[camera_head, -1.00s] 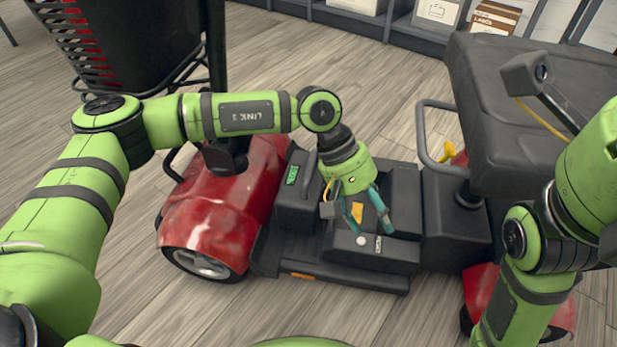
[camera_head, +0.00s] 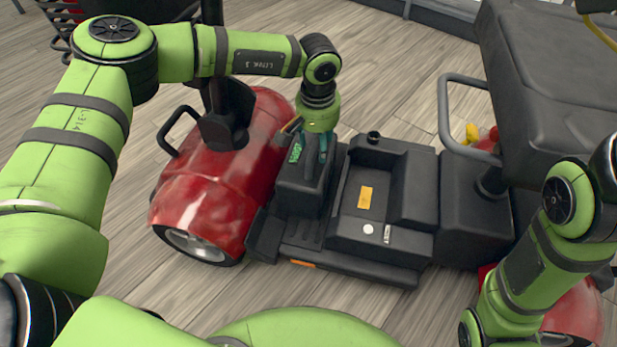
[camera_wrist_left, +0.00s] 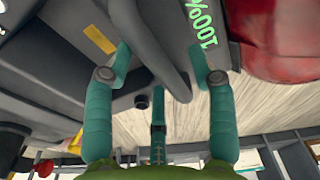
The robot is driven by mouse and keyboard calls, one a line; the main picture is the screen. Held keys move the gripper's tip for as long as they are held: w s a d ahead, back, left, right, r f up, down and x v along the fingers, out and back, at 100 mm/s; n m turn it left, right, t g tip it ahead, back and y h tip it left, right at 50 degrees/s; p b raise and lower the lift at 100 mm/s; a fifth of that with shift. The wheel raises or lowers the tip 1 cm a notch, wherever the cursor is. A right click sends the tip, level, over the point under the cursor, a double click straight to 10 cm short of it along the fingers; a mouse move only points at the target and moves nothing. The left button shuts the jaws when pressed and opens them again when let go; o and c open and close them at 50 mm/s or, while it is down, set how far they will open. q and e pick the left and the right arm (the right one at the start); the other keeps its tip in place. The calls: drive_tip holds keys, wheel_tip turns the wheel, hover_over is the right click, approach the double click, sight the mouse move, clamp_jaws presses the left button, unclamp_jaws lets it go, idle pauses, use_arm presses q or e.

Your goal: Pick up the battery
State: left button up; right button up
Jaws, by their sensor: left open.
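The battery (camera_head: 300,190) is a black box with a lit green display, standing upright on the scooter's floor between the red front cowl and the tray. In the left wrist view its display reads 100% beside the battery's dark body (camera_wrist_left: 215,28). My left gripper (camera_head: 314,155) is over the top of the battery. In the left wrist view its teal fingers (camera_wrist_left: 162,55) are spread, with the dark handle bar (camera_wrist_left: 170,65) running between them. I cannot tell whether either finger touches it. My right gripper is out of view; only its arm shows at the lower right.
The scooter's red front cowl (camera_head: 215,175) is left of the battery. An open black tray (camera_head: 350,215) with a yellow label is to the right. The black seat (camera_head: 555,80) and grey armrest bar (camera_head: 443,110) rise further right. Wooden floor (camera_head: 400,60) lies behind.

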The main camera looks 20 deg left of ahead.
use_arm(q)
drive_tip(key=shift+w+f, duration=0.1)
drive_tip(key=shift+f, duration=0.4)
drive_tip(key=shift+r, duration=0.1)
clamp_jaws()
drive_tip(key=shift+w+r, duration=0.1)
drive_tip(key=shift+r, duration=0.1)
